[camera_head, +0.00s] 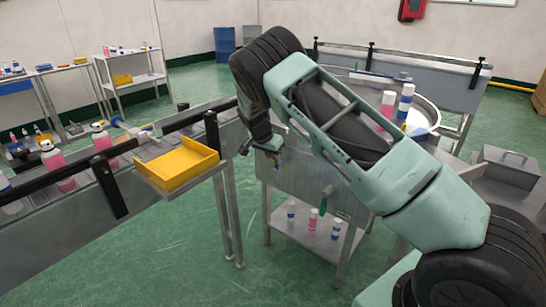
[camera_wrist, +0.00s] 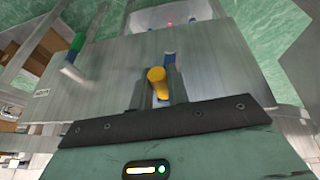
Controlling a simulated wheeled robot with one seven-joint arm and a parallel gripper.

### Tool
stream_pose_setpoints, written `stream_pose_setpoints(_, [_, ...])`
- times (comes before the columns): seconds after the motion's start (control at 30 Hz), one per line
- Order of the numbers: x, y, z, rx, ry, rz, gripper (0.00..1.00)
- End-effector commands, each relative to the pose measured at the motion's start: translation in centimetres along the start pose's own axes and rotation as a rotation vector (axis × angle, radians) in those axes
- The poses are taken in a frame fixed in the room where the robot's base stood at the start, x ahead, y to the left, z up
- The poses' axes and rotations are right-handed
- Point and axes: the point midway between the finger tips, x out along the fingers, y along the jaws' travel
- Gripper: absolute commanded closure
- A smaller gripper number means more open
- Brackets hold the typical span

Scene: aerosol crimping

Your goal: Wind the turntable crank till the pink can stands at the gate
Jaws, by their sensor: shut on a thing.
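My gripper (camera_head: 272,158) is at the front panel of the steel turntable stand. In the wrist view its two fingers (camera_wrist: 157,92) are closed around a yellow crank knob (camera_wrist: 156,75). The round turntable (camera_head: 428,112) is at the back right, partly hidden behind my arm. On it stand a pink can (camera_head: 387,104) with a white top and blue-and-white cans (camera_head: 405,100). A yellow thing also shows low on the turntable. The gate cannot be made out, and the crank arm is mostly hidden.
A yellow tray (camera_head: 178,164) sits at the left on the conveyor's end. Several cans stand on the stand's lower shelf (camera_head: 310,235).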

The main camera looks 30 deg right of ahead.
Motion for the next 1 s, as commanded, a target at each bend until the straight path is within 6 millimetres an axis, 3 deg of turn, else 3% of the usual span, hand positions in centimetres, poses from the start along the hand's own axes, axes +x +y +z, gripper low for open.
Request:
stream_pose_setpoints(0.27, [0.3,0.2,0.1,-0.002,-0.001,0.005,1.00])
stream_pose_setpoints(0.3, [0.3,0.2,0.1,-0.002,-0.001,0.006,0.72])
stream_pose_setpoints(0.37, [0.3,0.2,0.1,-0.001,-0.001,0.005,0.62])
stream_pose_setpoints(0.73, [-0.4,0.1,0.1,-0.001,-0.001,0.002,0.62])
stream_pose_setpoints(0.87, [-2.3,0.0,0.1,-0.001,0.001,-0.001,0.62])
stream_pose_setpoints(1.0, [-5.4,-0.1,0.1,-0.001,0.000,-0.003,0.62])
